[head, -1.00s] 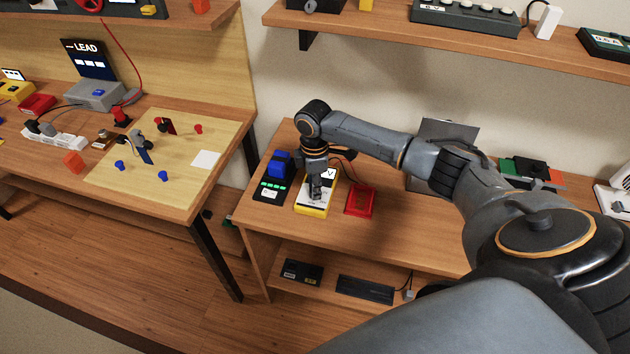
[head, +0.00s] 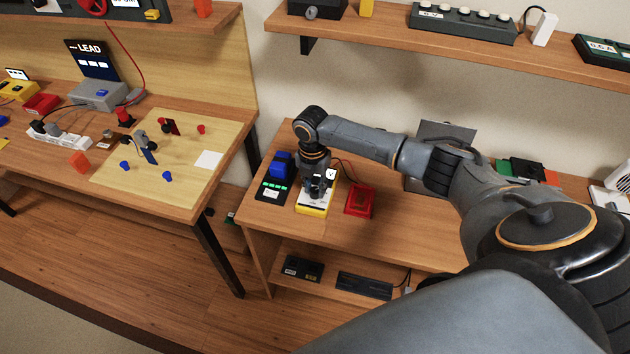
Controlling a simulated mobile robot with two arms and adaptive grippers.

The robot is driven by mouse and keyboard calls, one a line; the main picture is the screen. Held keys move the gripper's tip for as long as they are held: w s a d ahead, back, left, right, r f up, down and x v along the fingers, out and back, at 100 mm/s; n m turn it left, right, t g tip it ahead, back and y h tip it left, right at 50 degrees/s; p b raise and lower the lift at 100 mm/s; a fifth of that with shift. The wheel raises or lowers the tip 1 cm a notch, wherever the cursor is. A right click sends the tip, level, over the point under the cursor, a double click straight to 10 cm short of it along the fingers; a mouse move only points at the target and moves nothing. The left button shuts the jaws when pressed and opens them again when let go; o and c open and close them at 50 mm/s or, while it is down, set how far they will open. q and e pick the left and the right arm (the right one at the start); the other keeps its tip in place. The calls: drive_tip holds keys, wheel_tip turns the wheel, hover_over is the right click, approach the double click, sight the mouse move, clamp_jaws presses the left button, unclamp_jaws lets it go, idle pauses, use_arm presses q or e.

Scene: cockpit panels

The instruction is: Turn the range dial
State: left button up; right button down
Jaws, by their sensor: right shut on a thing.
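A yellow and white meter (head: 313,209) marked "V" lies on the right-hand table, between a dark device and a red block. My right gripper (head: 317,197) points down onto the meter's face and is shut on the range dial there. The fingers and wrist cover the dial, so I cannot see where it points. My left gripper is not in view.
Left of the meter is a black device (head: 272,191) with green keys and a blue block (head: 282,165) behind it. To the right is a red block (head: 359,201). The front of the table (head: 385,240) is clear. A shelf (head: 390,38) runs above.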

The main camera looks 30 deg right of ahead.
sight(313, 190)
drive_tip(key=n, duration=0.6)
drive_tip(key=shift+n, duration=0.3)
idle(0.4)
drive_tip(key=c, duration=1.1)
unclamp_jaws()
drive_tip(key=shift+o, duration=0.2)
drive_tip(key=shift+r, duration=0.1)
wheel_tip(313, 190, up, 12)
drive_tip(key=shift+a, duration=0.25)
drive_tip(key=shift+w, duration=0.1)
